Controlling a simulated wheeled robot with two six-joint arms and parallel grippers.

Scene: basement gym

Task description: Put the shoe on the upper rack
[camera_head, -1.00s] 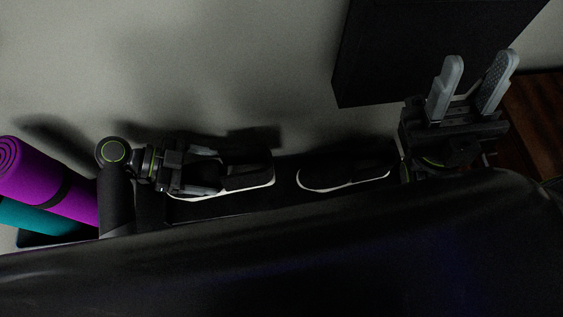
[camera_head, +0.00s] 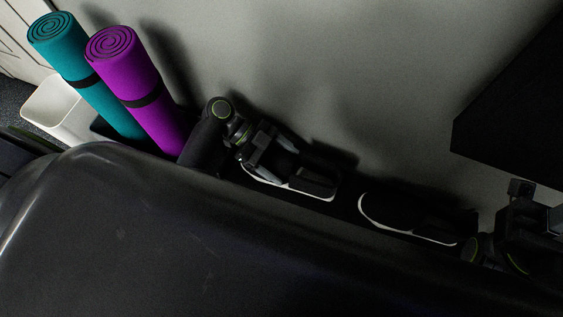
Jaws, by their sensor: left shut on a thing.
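A black shoe with a white sole (camera_head: 318,187) is in the left-middle of the head view. My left gripper (camera_head: 283,160) is shut on its left end. A second black shoe with a white sole (camera_head: 408,222) is apart from it to the right, on a dark narrow surface, perhaps the rack (camera_head: 347,207). Dark shadow hides whether the held shoe touches this surface. My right gripper (camera_head: 542,222) is at the right edge, partly cut off, so its jaws cannot be judged. I cannot make out separate rack levels.
A purple rolled mat (camera_head: 130,75) and a teal rolled mat (camera_head: 75,60) stand left of my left arm, by a white bin (camera_head: 50,103). A large black padded surface (camera_head: 200,250) fills the foreground. A black panel (camera_head: 515,115) is at upper right. The grey wall lies behind.

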